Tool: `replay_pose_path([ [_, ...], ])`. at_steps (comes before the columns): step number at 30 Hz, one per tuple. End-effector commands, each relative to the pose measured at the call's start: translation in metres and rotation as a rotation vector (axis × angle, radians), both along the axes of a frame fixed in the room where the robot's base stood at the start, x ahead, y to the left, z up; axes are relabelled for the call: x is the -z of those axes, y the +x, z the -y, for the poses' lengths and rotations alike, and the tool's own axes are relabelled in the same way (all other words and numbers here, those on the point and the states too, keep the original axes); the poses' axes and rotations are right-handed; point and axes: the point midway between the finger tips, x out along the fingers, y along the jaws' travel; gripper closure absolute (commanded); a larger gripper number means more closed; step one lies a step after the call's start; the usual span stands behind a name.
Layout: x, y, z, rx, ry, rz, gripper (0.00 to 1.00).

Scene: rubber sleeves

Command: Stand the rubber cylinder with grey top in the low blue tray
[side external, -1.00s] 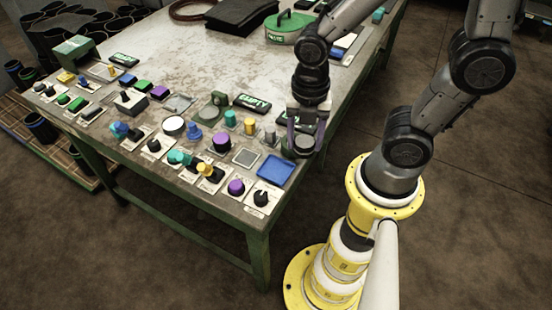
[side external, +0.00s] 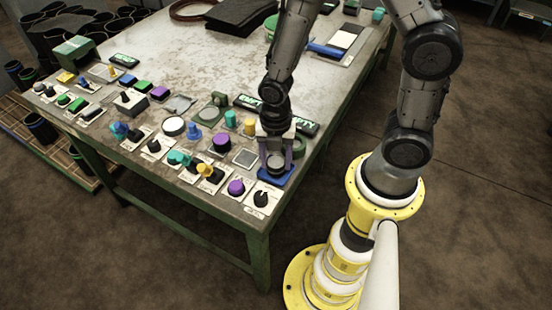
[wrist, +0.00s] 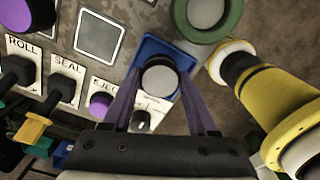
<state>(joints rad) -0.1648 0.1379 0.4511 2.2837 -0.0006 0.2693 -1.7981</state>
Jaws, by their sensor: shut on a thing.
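The rubber cylinder, black with a grey top (wrist: 160,79), is upright between my gripper's purple fingers. In the side external view its grey top (side external: 276,161) shows low between the fingers. My gripper (side external: 275,158) is shut on it; the wrist view also shows my gripper (wrist: 158,84) with a finger on each side. The low blue tray (side external: 264,179) is directly beneath, near the table's front right edge. In the wrist view the tray (wrist: 146,46) shows around the cylinder. I cannot tell whether the cylinder's base touches the tray floor.
A green ring with a grey centre (wrist: 205,13) stands close to the tray. A purple knob (side external: 236,187), a black knob (side external: 262,198) and a grey square plate (side external: 244,158) are close by. Many other knobs and switches fill the table to the left.

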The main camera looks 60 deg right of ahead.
Motion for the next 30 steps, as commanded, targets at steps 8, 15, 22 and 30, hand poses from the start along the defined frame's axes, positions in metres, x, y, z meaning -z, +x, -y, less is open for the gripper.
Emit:
replay_pose_path([
  [8, 0.002, 0.0, 0.0, 0.0, 0.0, -0.001, 1.0],
  [15, 0.003, 0.0, 0.0, 0.0, 0.0, -0.001, 0.11],
  [22, 0.003, 0.0, 0.0, 0.0, 0.0, 0.0, 0.11],
  [30, -0.019, 0.001, 0.0, 0.0, 0.001, 0.006, 0.11],
])
